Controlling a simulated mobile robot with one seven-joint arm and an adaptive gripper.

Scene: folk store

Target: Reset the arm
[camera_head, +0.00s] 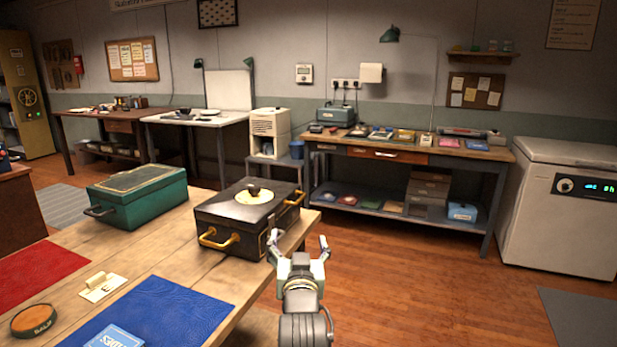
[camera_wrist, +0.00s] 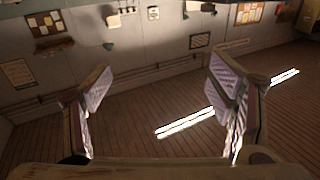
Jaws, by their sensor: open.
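My gripper (camera_head: 298,246) is open and empty in the head view. It is raised beside the right edge of the near wooden table (camera_head: 172,262), just right of and in front of a black case (camera_head: 232,243). In the wrist view my gripper's two fingers (camera_wrist: 160,110) are spread wide apart. Nothing is between them but the far floor and wall.
A green case (camera_head: 140,213), blue mat (camera_head: 150,312), red mat (camera_head: 35,272) and round orange-topped tin (camera_head: 33,320) are on the near table. A workbench (camera_head: 410,152) stands at the back, a white chest freezer (camera_head: 550,225) at right. Floor between is clear.

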